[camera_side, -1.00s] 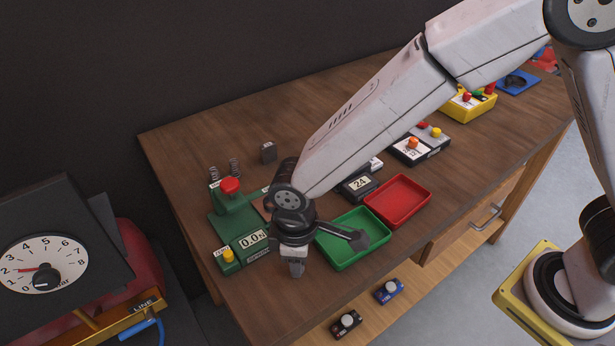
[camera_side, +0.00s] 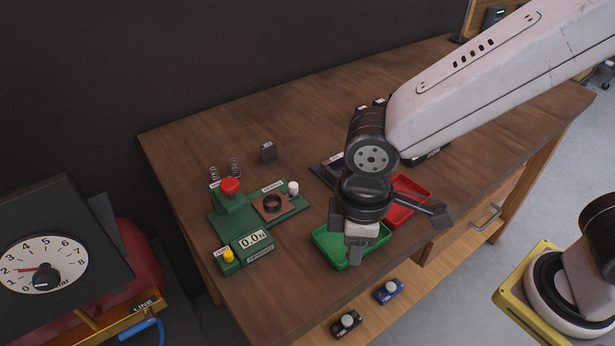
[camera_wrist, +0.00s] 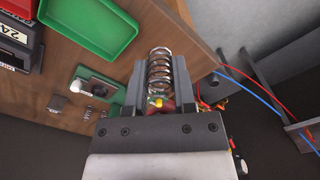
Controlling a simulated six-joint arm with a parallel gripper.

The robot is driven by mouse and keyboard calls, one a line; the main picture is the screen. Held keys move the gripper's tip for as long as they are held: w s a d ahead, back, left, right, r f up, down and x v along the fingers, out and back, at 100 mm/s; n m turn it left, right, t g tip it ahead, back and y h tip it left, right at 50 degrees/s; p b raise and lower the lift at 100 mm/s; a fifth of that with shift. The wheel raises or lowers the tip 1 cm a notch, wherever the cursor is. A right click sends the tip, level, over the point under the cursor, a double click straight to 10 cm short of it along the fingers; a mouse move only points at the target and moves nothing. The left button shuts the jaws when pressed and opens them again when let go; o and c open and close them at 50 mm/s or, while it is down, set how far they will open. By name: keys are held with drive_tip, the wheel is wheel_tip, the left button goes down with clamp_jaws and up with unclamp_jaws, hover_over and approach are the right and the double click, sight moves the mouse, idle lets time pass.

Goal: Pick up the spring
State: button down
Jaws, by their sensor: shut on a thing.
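My gripper (camera_side: 356,256) is shut on a coil spring (camera_wrist: 160,72), which stands between the two fingers in the wrist view. In the side view the gripper points down in front of the green tray (camera_side: 328,252) and hides part of it. I cannot make out the held spring in the side view. Two more springs, a left one (camera_side: 213,174) and a right one (camera_side: 235,168), stand upright at the back left of the bench, behind the green tester (camera_side: 222,222). They look small in the wrist view.
The wooden bench (camera_side: 290,120) is clear toward its back edge. A red tray (camera_side: 412,186) lies right of the green one, partly behind my wrist. A small dark block (camera_side: 268,152) stands near the springs. A gauge box (camera_side: 45,215) stands off the bench at left.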

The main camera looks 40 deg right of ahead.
drive_tip(key=shift+s+d+r, duration=0.35)
drive_tip(key=shift+s+d, duration=0.05)
drive_tip(key=shift+s, duration=0.3)
drive_tip(key=shift+s+d+r, duration=0.4)
drive_tip(key=shift+s+d, duration=0.05)
drive_tip(key=shift+s, duration=0.2)
drive_tip(key=shift+s+d+r, duration=0.35)
drive_tip(key=shift+s+d, duration=0.05)
drive_tip(key=shift+s, duration=0.3)
